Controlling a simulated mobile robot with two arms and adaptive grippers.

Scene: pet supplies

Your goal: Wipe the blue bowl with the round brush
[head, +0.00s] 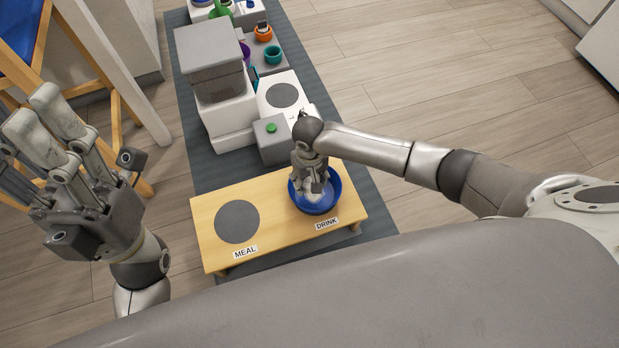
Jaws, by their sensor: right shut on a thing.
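The blue bowl (329,197) sits on the right spot of a small wooden stand, above the label DRINK. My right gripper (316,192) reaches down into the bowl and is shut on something. The thing in its fingers is mostly hidden; a whitish part shows low inside the bowl, and I cannot clearly make out the round brush. My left gripper (40,125) is raised at the left, fingers spread apart, open and empty, away from the stand.
The wooden stand (275,215) has an empty grey round spot (237,222) above the label MEAL. Behind it are a grey box with a green button (272,135), a feeder-like machine (215,85), and small colored cups (273,55). A dark mat (375,200) lies underneath. Floor at right is clear.

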